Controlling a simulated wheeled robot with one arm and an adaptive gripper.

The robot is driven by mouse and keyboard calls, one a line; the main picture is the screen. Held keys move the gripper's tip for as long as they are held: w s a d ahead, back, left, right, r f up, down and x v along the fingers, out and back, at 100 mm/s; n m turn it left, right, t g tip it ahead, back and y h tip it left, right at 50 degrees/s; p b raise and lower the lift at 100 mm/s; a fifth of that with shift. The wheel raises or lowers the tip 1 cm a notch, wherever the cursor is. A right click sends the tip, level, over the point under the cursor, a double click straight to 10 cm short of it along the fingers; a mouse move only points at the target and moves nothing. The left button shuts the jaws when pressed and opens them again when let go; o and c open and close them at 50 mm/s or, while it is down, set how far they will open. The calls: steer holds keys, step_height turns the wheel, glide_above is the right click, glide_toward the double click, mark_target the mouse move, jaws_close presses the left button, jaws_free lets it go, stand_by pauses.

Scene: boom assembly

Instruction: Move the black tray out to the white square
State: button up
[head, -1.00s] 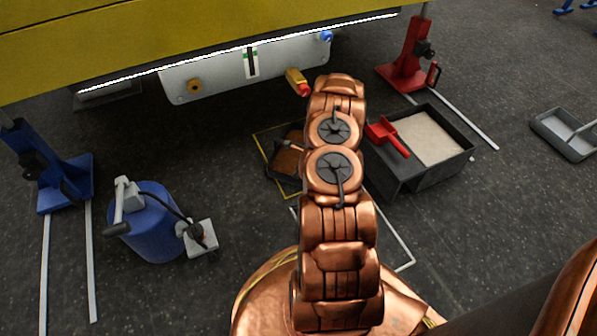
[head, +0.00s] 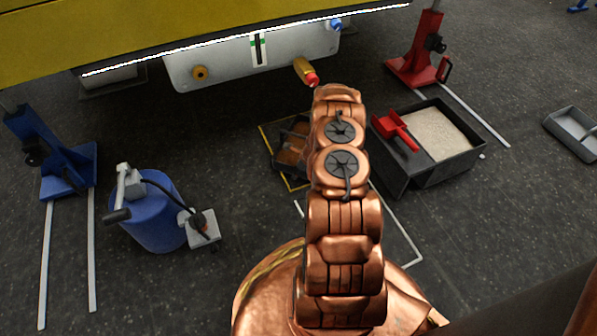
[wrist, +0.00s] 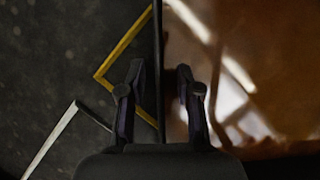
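The black tray (head: 279,143) lies on the floor inside a yellow outline and holds brown liquid (head: 291,157). My arm hides its right part in the head view. In the wrist view the tray's wall (wrist: 158,40) runs as a thin dark upright line, with brown liquid to its right. My gripper (wrist: 159,72) is open, with one finger on each side of this wall; neither finger clearly touches it. The white square (head: 402,225) is an outline on the floor, nearer to me and partly hidden by my arm. A white line corner (wrist: 77,103) also shows in the wrist view.
A dark bin (head: 408,182) of pale grit with a red scoop (head: 397,131) stands right of my arm. A blue drum (head: 152,225) and blue stand (head: 62,170) are at left. A brass spout with a red tip (head: 306,72) hangs near my arm under the yellow body.

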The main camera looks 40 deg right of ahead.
jaws_close()
stand_by(0.7)
